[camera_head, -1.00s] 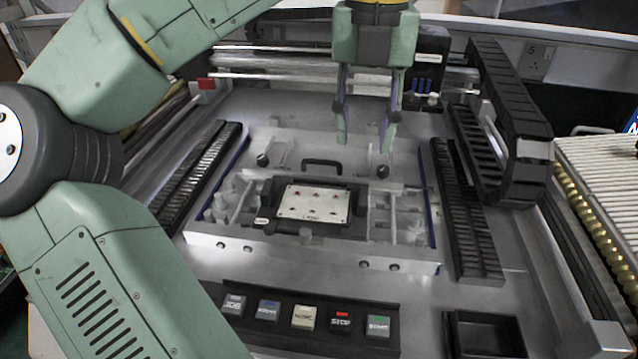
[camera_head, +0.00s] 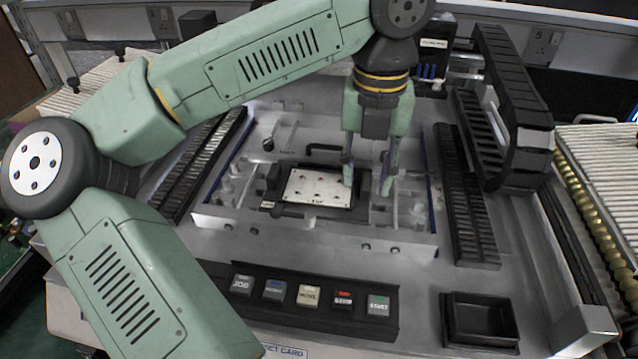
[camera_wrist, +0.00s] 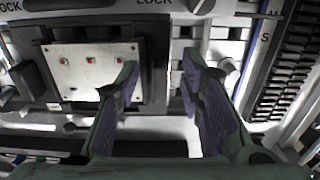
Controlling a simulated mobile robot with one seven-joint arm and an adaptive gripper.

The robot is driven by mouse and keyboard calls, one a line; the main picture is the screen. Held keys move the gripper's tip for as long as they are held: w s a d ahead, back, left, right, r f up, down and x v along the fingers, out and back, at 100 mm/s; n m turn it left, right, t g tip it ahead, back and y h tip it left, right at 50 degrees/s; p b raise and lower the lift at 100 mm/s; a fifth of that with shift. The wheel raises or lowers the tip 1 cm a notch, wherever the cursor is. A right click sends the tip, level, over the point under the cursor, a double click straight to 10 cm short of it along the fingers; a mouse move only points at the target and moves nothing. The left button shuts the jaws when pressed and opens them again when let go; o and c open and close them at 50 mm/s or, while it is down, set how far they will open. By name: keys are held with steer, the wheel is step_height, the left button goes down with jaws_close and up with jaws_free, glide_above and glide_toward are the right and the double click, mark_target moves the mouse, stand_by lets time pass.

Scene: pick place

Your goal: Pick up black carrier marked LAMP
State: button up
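The black carrier (camera_head: 272,180) sits in the metal fixture in the middle of the machine bed. It bears a white plate (camera_head: 318,188) with small red lamps; small lettering on it is too fine to read for sure. In the wrist view the white plate (camera_wrist: 92,70) and the carrier's black frame (camera_wrist: 158,48) lie at the left. My gripper (camera_head: 367,187) is open and empty, pointing down over the carrier's right side. In the wrist view my gripper (camera_wrist: 159,72) has its left finger overlapping the plate's right edge and its right finger clear of the carrier.
The metal fixture (camera_head: 400,238) surrounds the carrier, with a black handle (camera_head: 325,148) behind it. A button panel (camera_head: 305,300) and an empty black tray (camera_head: 480,320) lie in front. Black cable chains (camera_head: 465,200) flank the right side.

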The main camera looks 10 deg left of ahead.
steer(key=shift+c, duration=0.4)
jaws_close()
steer(key=shift+r, duration=0.2)
